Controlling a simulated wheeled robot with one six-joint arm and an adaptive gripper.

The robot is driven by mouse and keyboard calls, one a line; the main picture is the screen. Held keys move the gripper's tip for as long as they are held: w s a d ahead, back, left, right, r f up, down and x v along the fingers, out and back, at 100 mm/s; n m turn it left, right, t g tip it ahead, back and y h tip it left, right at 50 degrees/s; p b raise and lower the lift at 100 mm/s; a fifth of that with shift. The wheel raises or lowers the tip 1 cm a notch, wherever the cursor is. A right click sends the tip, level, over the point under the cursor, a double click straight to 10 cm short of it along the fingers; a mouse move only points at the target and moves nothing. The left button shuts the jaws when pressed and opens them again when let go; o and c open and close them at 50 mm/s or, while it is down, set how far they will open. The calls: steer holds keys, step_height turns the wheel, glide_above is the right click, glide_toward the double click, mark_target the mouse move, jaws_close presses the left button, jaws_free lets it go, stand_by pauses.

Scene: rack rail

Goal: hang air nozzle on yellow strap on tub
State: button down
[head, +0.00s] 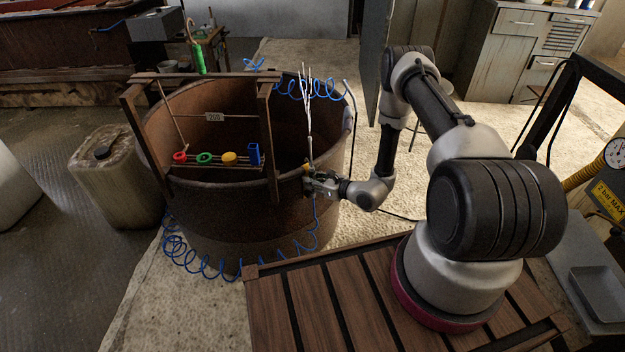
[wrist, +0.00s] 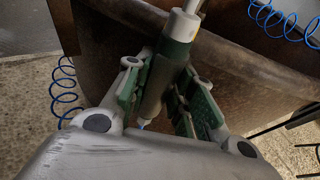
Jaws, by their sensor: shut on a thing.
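My gripper (head: 308,183) is at the right front rim of the rusty tub (head: 225,212). It is shut on the air nozzle, which shows in the wrist view (wrist: 171,65) as a dark green body with a white collar, between the two green-padded fingers. In the head view the nozzle is mostly hidden by my gripper; pale thin rods (head: 308,115) rise above it. The yellow piece (head: 229,158), likely the strap, is on a rail across the tub, left of my gripper and apart from it. Its exact shape is too small to tell.
Red (head: 180,157), green (head: 204,158) and blue (head: 254,153) pieces share the rail. Coiled blue hose (head: 205,265) hangs low in front. A jerrycan (head: 115,175) stands left.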

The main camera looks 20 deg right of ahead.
steer(key=shift+s+f, duration=0.15)
steer(key=shift+f, duration=0.05)
stand_by(0.3)
steer(key=shift+s+a+f, duration=0.25)
steer(key=shift+f, duration=0.3)
steer(key=c, duration=1.1)
jaws_free()
steer(key=shift+c, duration=0.2)
